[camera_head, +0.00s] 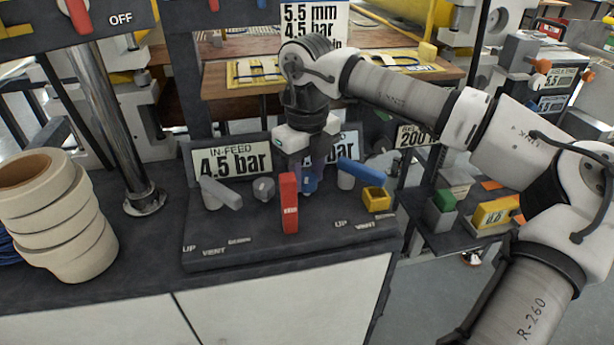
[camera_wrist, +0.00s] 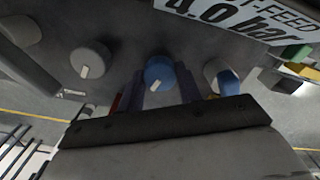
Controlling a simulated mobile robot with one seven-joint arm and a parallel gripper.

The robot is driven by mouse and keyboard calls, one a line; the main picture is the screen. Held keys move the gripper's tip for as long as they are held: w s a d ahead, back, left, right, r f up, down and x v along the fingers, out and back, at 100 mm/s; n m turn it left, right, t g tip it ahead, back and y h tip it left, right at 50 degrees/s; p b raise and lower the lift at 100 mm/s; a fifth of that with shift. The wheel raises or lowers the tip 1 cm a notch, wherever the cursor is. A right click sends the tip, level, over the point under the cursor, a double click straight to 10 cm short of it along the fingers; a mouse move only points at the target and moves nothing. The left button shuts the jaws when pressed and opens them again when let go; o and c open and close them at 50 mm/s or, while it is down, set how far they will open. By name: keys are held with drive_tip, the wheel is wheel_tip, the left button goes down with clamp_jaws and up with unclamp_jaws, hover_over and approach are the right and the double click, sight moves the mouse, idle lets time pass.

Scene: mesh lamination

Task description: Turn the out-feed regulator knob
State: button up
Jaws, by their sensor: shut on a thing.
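The out-feed regulator knob (camera_head: 309,184) is blue and sits on the dark control panel (camera_head: 240,222), partly hidden by my gripper (camera_head: 308,178). My gripper points down and is shut on this knob. In the wrist view the round blue knob (camera_wrist: 158,72) with a pale pointer mark lies between my two fingers (camera_wrist: 161,90). The out-feed display (camera_wrist: 235,18) is cut off at the top of the wrist view, and its first digit cannot be read surely.
A grey knob (camera_head: 263,189), a grey lever (camera_head: 220,193) and the in-feed display (camera_head: 231,161), reading 4.5 bar, are to the left. A red lever (camera_head: 289,203) stands close in front of my gripper. A blue lever (camera_head: 360,172) and yellow box (camera_head: 377,199) are at right.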

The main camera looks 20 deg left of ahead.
sight(307, 177)
drive_tip(key=shift+m, duration=0.5)
drive_tip(key=o, duration=1)
wheel_tip(307, 177, up, 14)
drive_tip(key=shift+f, duration=0.1)
idle(0.4)
